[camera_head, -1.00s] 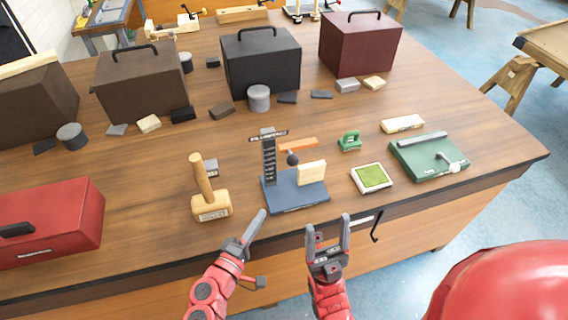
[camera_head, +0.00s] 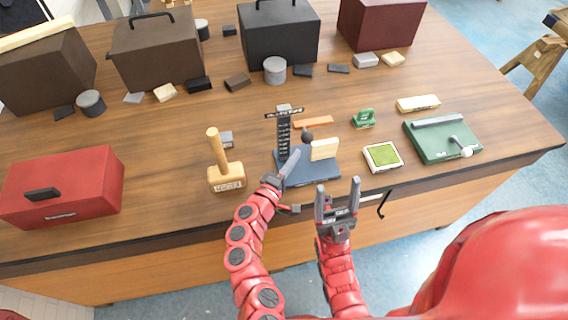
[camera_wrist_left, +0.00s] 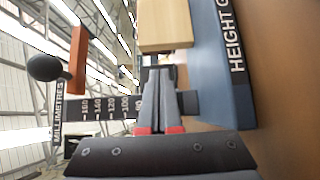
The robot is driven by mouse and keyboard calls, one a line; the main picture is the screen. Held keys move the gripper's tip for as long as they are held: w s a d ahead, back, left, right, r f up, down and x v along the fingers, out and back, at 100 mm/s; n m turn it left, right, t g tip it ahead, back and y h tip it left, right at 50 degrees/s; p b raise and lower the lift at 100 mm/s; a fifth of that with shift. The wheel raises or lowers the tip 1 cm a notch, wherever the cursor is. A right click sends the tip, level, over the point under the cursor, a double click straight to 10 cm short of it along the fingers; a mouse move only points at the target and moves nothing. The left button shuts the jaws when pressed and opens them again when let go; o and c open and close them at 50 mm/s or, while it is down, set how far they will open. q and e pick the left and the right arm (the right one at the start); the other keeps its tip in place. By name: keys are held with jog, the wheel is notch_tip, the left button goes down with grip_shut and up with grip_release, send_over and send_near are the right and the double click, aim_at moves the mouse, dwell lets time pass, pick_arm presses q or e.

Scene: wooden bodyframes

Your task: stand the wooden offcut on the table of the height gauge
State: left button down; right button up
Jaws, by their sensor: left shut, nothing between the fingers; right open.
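The height gauge has a blue base table (camera_head: 292,174), a black column (camera_head: 284,135) with a millimetre scale, an orange arm (camera_head: 313,122) and a black knob (camera_head: 307,135). The pale wooden offcut (camera_head: 324,149) stands on the right part of the gauge's table. In the left wrist view the offcut (camera_wrist_left: 165,24) shows with its lower side at the blue table (camera_wrist_left: 222,60). My right gripper (camera_head: 338,187) is open and empty in front of the table's edge.
A wooden mallet (camera_head: 225,165) stands left of the gauge. A green-topped white block (camera_head: 382,157), a small green tool (camera_head: 364,119) and a green plate (camera_head: 440,145) lie right. A red box (camera_head: 75,185) is far left. Larger boxes line the back.

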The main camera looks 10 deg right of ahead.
aim_at(312, 152)
pick_arm(q)
jog(key=shift+d, duration=1.35)
jog(key=shift+d+f+b, duration=0.25)
jog(key=shift+d+b, duration=0.4)
jog(key=shift+d+r, duration=0.1)
jog(key=shift+d, duration=0.15)
jog(key=shift+w+r, duration=0.1)
jog(key=shift+r, duration=0.05)
